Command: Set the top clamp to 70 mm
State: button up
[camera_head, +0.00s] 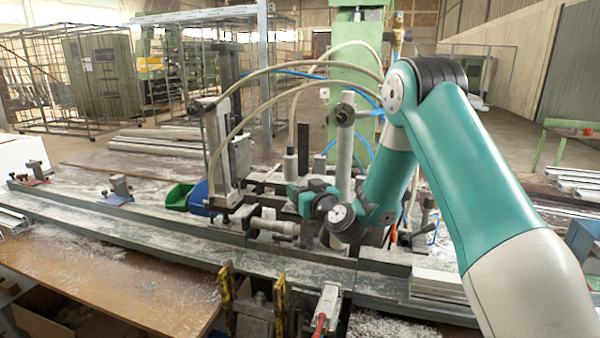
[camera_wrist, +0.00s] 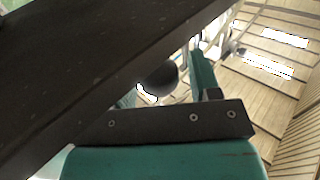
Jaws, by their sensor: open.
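My gripper (camera_head: 308,198) is at the middle of the bench in the head view, in front of the clamp machinery. It is open; a grip on anything is not visible. A pale upright post (camera_head: 345,140) with a dark cross piece near its top stands just behind it. A grey upright cylinder (camera_head: 290,166) with a hose is close to its left. I cannot tell for sure which part is the top clamp, and no 70 mm mark is readable. In the wrist view, a black ball knob (camera_wrist: 158,78) shows beyond my teal gripper body, and a dark bar (camera_wrist: 80,65) crosses close to the camera.
A tall grey clamp column (camera_head: 218,145) stands left of my gripper. Hoses arch over the machinery. A green bin (camera_head: 179,196) and a blue bin (camera_head: 201,199) sit left. A long grey rail (camera_head: 130,222) runs along the bench front. Stacked profiles (camera_head: 437,286) lie at right.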

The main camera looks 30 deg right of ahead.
jog(key=shift+w+p, duration=0.55)
jog(key=shift+w, duration=0.3)
grip_shut()
notch_tip(320, 180, up, 4)
jog(key=shift+f+p, duration=0.1)
jog(key=shift+p, duration=1.05)
jog(key=shift+f, duration=0.1)
grip_release()
jog(key=shift+f, duration=0.1)
